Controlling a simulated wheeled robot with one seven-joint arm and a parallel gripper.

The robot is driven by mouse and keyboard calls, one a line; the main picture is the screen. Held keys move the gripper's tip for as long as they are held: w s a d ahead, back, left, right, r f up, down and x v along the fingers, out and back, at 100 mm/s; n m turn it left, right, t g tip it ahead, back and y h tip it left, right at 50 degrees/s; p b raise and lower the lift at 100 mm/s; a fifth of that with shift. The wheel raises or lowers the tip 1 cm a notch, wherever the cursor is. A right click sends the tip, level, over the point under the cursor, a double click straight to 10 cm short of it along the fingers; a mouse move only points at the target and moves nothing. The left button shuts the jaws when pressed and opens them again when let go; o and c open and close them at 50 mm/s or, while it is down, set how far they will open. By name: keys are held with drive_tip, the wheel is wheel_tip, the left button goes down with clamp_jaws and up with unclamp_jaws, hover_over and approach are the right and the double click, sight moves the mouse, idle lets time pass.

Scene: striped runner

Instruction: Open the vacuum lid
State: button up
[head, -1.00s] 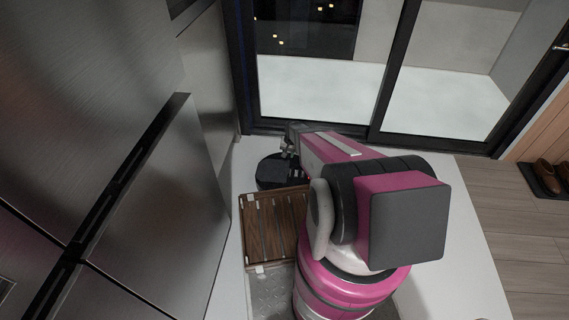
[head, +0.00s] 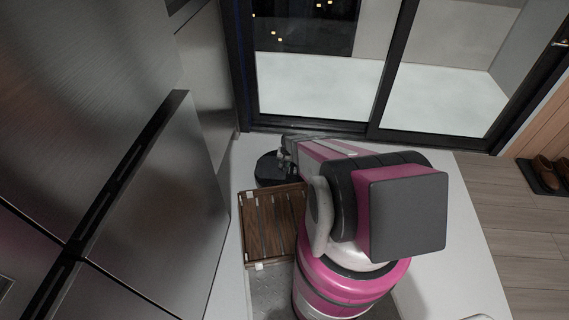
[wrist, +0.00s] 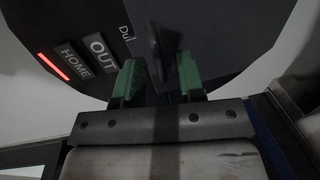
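The vacuum (head: 268,172) is a round, dark robot cleaner on the white floor by the glass door. In the wrist view its dark top (wrist: 215,35) fills much of the picture, with HOME and OUT buttons and a glowing red strip. My gripper (wrist: 157,78) has green fingertips spread apart over the top. A thin dark upright piece (wrist: 156,48) shows between and just beyond the fingertips; I cannot tell whether it belongs to the lid. In the head view my gripper (head: 287,155) is at the vacuum's right side, and my arm hides part of it.
A brown slatted wooden mat (head: 262,225) lies just in front of the vacuum. A steel refrigerator (head: 150,190) stands close on the left. The black-framed glass door (head: 320,95) is behind. Shoes (head: 551,173) sit on a dark mat at the far right.

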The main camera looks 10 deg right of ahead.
clamp_jaws()
drive_tip(key=shift+r, duration=0.1)
drive_tip(key=shift+w+a+r+h, duration=0.1)
drive_tip(key=shift+a+r+h, duration=0.3)
drive_tip(key=shift+r+h, duration=0.3)
drive_tip(key=w+a+r+g+h, duration=0.3)
drive_tip(key=a+r+h, duration=0.6)
drive_tip(key=a, duration=0.7)
drive_tip(key=shift+w+r, duration=0.7)
drive_tip(key=shift+w, duration=0.4)
